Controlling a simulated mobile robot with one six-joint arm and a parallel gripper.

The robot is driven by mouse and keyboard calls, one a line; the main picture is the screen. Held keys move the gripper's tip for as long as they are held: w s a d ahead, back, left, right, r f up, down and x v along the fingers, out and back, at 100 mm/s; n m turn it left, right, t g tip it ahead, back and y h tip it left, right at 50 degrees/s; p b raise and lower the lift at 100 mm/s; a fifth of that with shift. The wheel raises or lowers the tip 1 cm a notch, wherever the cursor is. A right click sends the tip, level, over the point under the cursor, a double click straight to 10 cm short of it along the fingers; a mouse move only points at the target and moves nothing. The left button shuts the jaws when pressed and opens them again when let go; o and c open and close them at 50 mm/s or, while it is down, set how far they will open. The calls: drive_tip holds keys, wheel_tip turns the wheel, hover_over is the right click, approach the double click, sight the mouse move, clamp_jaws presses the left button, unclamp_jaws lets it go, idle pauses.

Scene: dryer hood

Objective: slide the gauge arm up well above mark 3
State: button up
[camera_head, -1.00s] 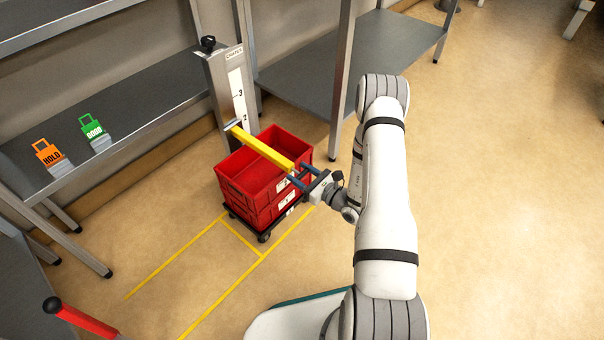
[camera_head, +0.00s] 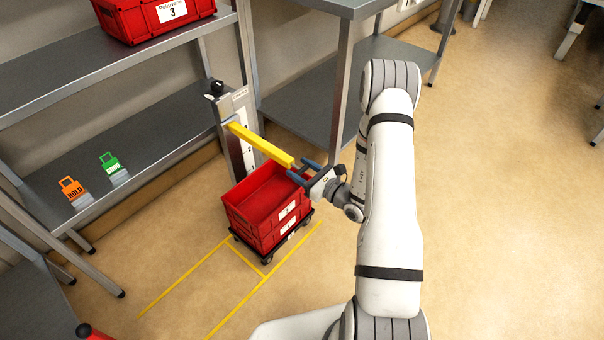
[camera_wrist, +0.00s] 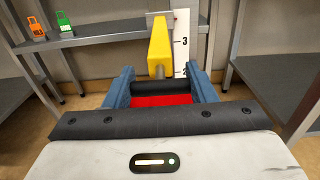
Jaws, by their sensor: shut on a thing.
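The yellow gauge arm (camera_head: 262,145) sticks out from the upright gauge post (camera_head: 236,160) towards my gripper. My gripper (camera_head: 303,170) is shut on the outer end of the gauge arm, with a blue finger on each side. In the wrist view the gauge arm (camera_wrist: 160,45) runs away from my gripper (camera_wrist: 161,85) to its bracket on the post. The white scale (camera_wrist: 183,45) shows marks 2 and 3. The bracket appears higher than mark 3 in the wrist view. In the head view the gauge arm hides part of the scale, and mark 3 is not readable.
Stacked red crates (camera_head: 268,205) on a low dolly stand below the gauge arm. Another red crate (camera_head: 150,18) is on the upper shelf. Orange HOLD (camera_head: 74,192) and green GOOD (camera_head: 113,167) tags stand on the lower shelf. Open floor lies to the right.

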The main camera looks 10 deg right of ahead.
drive_tip(key=shift+w+d+r, duration=0.1)
drive_tip(key=shift+w+r, duration=0.05)
drive_tip(key=shift+r, duration=0.55)
drive_tip(key=o, duration=1.4)
drive_tip(key=shift+f, duration=0.1)
drive_tip(key=p+v, duration=0.1)
drive_tip(key=v, duration=0.7)
